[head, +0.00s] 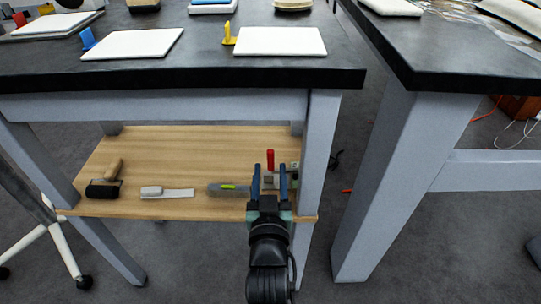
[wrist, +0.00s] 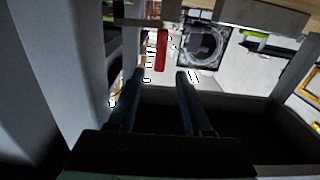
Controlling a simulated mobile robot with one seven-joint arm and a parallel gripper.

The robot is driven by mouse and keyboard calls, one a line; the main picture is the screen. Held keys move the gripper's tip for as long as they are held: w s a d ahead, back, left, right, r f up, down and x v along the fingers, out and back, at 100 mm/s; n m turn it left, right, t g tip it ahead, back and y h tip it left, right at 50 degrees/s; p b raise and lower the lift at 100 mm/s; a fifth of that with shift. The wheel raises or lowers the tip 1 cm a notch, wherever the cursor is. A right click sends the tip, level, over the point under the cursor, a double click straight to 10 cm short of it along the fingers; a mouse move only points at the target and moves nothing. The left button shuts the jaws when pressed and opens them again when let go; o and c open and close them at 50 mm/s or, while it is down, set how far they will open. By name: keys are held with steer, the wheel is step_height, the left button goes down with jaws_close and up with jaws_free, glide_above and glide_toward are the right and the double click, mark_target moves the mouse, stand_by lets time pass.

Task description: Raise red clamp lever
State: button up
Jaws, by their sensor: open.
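The red clamp lever (head: 270,160) stands upright in the head view, at the right end of the wooden lower shelf (head: 165,208). In the wrist view the red lever (wrist: 161,50) lies just beyond the gap between my fingertips. My gripper (head: 270,177) is open, with its two blue fingers apart and nothing seen between them. My gripper also shows in the wrist view (wrist: 161,78). My fingers and arm partly hide the clamp's base in the head view. I cannot tell whether a finger touches the lever.
A grey table leg (head: 316,145) stands close right of my gripper. The dark tabletop (head: 190,78) overhangs the shelf.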

mark_target(270, 157)
steer(key=shift+w+b, duration=1.25)
steer(key=shift+w, duration=1.85)
jaws_close()
